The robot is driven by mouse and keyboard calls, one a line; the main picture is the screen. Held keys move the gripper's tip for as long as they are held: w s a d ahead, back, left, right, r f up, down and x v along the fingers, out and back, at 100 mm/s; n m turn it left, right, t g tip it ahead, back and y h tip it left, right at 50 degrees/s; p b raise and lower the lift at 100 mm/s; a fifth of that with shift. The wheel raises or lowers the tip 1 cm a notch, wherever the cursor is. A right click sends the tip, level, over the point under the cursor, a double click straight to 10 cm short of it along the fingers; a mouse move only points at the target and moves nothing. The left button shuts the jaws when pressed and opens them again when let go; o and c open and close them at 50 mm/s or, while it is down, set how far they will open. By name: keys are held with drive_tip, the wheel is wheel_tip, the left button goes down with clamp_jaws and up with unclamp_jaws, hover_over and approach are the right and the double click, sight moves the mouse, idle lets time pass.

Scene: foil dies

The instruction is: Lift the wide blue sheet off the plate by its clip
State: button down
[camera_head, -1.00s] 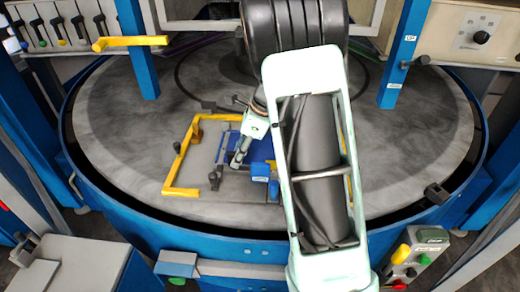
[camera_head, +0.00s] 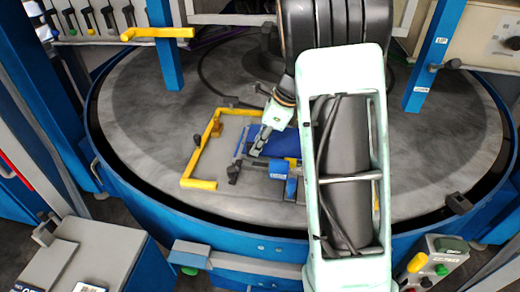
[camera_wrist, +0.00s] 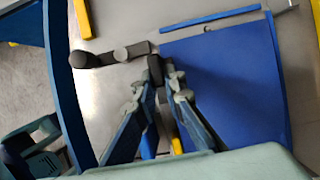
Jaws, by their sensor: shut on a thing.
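The wide blue sheet (camera_head: 275,142) shows beside my gripper in the head view, and as a broad flat blue panel (camera_wrist: 230,85) in the wrist view. It appears over the grey plate (camera_head: 228,135); any gap beneath it cannot be told. My gripper (camera_head: 257,151) points down at the sheet's left edge. In the wrist view, its fingertips (camera_wrist: 155,82) are closed around a small dark block, seemingly the clip (camera_wrist: 155,68). The fingers hide part of the clip and the sheet's edge.
A yellow angled rail (camera_head: 197,165) borders the plate's left side. A blue block (camera_head: 279,169) stands at the plate's front. Blue posts (camera_head: 164,45) rise behind. The round grey table (camera_head: 140,130) is otherwise largely clear.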

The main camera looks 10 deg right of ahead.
drive_tip(key=s+a+r, duration=0.3)
drive_tip(key=s+r, duration=0.2)
drive_tip(key=s, duration=0.1)
drive_tip(key=s+a+r+b, duration=0.1)
drive_tip(key=s+a+r, duration=0.1)
drive_tip(key=s+r, duration=0.4)
drive_tip(key=shift+s+a+r, duration=0.15)
drive_tip(key=shift+s+a, duration=0.25)
